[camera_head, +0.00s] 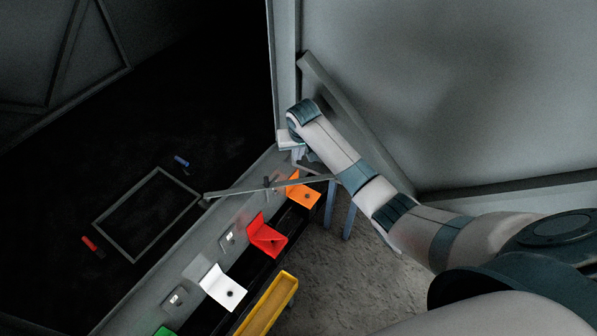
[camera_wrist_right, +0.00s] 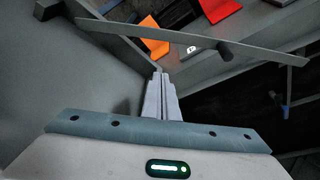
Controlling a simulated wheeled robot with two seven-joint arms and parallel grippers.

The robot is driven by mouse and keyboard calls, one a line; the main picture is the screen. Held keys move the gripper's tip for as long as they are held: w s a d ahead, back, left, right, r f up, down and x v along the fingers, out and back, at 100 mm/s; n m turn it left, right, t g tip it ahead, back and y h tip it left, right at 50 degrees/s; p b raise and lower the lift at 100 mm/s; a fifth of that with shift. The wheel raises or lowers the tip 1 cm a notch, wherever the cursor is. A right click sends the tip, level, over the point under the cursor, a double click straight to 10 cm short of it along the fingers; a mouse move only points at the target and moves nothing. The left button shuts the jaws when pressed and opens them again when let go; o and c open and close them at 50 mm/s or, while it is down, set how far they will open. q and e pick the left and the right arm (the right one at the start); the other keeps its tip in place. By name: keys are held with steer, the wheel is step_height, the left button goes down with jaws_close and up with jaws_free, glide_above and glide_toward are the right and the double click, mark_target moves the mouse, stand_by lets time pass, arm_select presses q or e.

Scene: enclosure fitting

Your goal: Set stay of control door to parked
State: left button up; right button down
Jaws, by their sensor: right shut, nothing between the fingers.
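The stay (camera_head: 245,188) is a thin grey bar reaching out over the enclosure's front ledge in the head view. Its right end meets my right arm in the picture; its left end is free over the dark interior. The large grey door panel (camera_head: 460,90) stands at the right. My right gripper (camera_wrist_right: 160,77) is shut and empty, its fingertips just below the bar; I cannot tell whether they touch. In the head view my arm partly hides it. My left gripper is not in view.
Below the stay, a row holds orange (camera_head: 303,194), red (camera_head: 267,238) and white (camera_head: 223,289) angled pieces, with a yellow tray (camera_head: 268,305) in front. A rectangular frame (camera_head: 97,221), a blue-handled item (camera_head: 181,162) and a red-handled item (camera_head: 90,243) show in the dark interior.

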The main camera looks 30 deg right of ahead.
step_height(320, 180, down, 8)
steer(key=s+p, duration=0.1)
steer(key=p, duration=0.2)
steer(key=shift+a, duration=0.15)
stand_by(0.6)
steer(key=shift+s, duration=0.15)
